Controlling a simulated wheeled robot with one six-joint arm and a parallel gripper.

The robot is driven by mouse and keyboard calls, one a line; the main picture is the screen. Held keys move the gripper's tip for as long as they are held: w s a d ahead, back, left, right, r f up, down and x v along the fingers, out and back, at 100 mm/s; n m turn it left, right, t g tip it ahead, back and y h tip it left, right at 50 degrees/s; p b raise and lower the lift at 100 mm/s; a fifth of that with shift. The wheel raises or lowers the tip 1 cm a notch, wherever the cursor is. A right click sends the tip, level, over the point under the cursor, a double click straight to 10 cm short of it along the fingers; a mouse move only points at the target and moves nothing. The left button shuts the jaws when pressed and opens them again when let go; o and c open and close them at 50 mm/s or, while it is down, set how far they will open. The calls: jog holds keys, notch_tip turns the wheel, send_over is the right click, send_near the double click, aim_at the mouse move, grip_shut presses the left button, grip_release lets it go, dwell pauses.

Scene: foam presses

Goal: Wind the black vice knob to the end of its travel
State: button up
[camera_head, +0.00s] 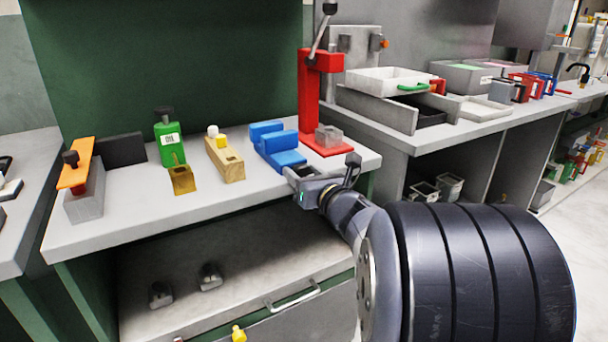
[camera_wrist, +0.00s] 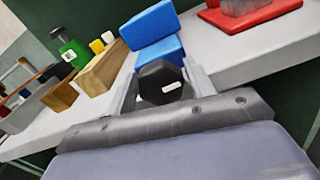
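The blue vice (camera_head: 280,148) stands near the right end of the grey bench and also shows ahead in the wrist view (camera_wrist: 148,24). Its black knob (camera_wrist: 160,83) is a dark faceted piece with a small white label, facing me in the wrist view. My gripper (camera_wrist: 162,74) has one finger on each side of the knob. I cannot tell whether the fingers press on it or stand slightly clear. In the head view my gripper (camera_head: 300,175) is at the bench's front edge, just before the vice, and hides the knob.
A red press (camera_head: 310,90) stands right of the vice. A shelf (camera_head: 215,262) lies below the bench. White trays (camera_head: 375,80) stand beyond at right.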

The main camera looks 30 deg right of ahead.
jog(key=shift+o, duration=1.4)
jog(key=shift+s, duration=0.1)
jog(key=s+p, duration=0.1)
jog(key=s, duration=0.9)
jog(key=shift+s+d, duration=0.2)
jog(key=shift+s, duration=0.15)
jog(key=shift+f, duration=0.1)
